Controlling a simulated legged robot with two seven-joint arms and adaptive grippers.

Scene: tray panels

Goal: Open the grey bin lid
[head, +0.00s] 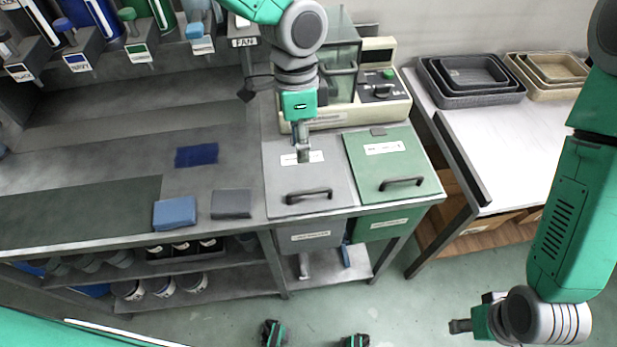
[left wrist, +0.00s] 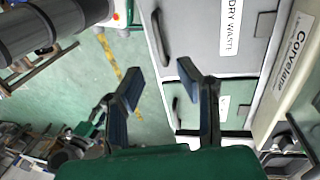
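The grey bin lid (head: 330,178) lies flat and closed in the bench top, with a dark bar handle (head: 308,195) near its front edge and a white label. In the left wrist view the grey lid (left wrist: 197,35) shows at the top, with its handle (left wrist: 161,38) and a label reading "DRY WASTE". My left gripper (head: 303,155) points down over the lid's rear part, behind the handle. In the wrist view its two fingers (left wrist: 158,78) stand apart with nothing between them. My right gripper (head: 462,326) hangs low at the right, away from the bins; its fingers are too small to judge.
A green bin lid (head: 405,150) with its own handle adjoins on the right. A cream machine (head: 400,108) stands close behind the lids. Blue (head: 175,213) and grey (head: 231,204) cloths lie on the left bench. A side table (head: 510,140) holds trays (head: 470,98).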

